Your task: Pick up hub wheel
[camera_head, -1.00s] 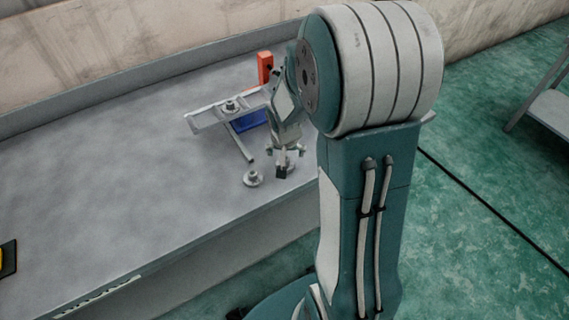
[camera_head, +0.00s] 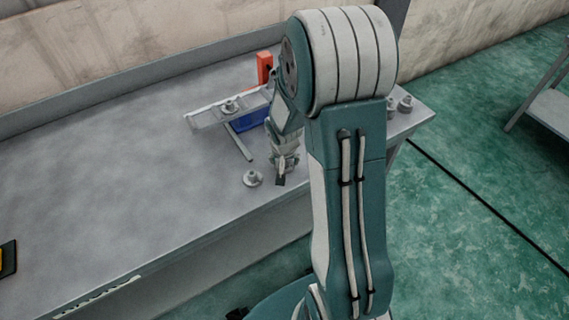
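A small grey round flanged part (camera_head: 252,179) with a raised centre lies on the table near its front edge; it looks like a hub wheel, but several similar parts are in view. My gripper (camera_head: 281,181) points down just to the right of this part, apart from it in the picture. Its dark fingertips are small and seen edge-on, so their opening is unclear. Anything directly behind or under the gripper is hidden.
A grey frame (camera_head: 205,117) with a round part (camera_head: 230,106) on it stands behind, beside a blue block (camera_head: 250,121) and an orange upright block (camera_head: 264,66). Two small round parts (camera_head: 404,104) sit at the table's right end. The table's left (camera_head: 110,170) is mostly clear.

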